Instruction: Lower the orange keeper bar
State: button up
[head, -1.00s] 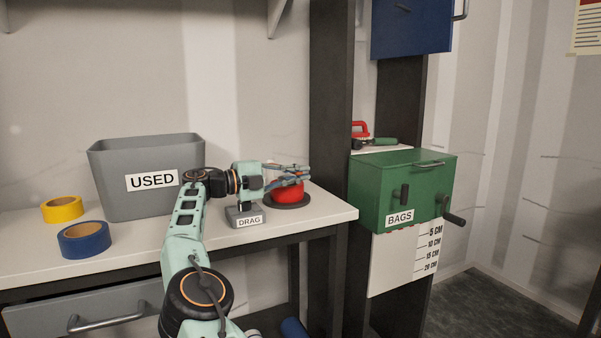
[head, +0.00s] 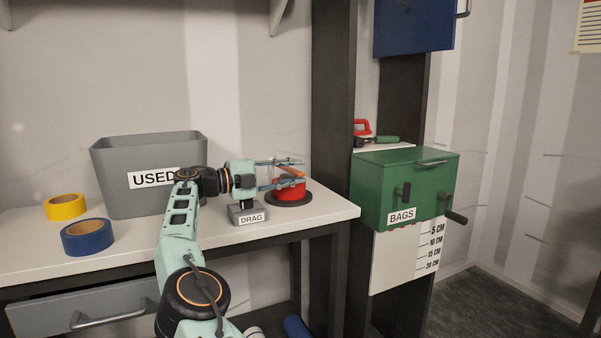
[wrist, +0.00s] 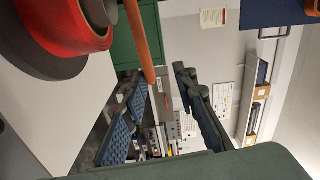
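The orange keeper bar (head: 293,171) shows in the head view as a short slanted piece above the red spool (head: 289,187), at my fingertips. In the wrist view the keeper bar (wrist: 142,40) runs down from the top edge, and its lower end appears between the fingertips. My gripper (head: 296,172) reaches right over the bench, one finger above the other. In the wrist view my gripper (wrist: 158,82) is open, with a clear gap between the fingers. I cannot tell whether a finger touches the bar. The red spool (wrist: 72,22) is at the upper left there.
The spool sits on a dark round base (head: 288,200) near the bench's right end. A grey DRAG block (head: 246,214) stands below my gripper. The grey USED bin (head: 150,160) is behind my arm. A dark post (head: 333,120) and green BAGS box (head: 405,185) stand to the right.

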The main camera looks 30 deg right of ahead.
jog(key=a, duration=0.5)
jog(key=shift+w+a, duration=0.1)
jog(key=shift+w, duration=0.05)
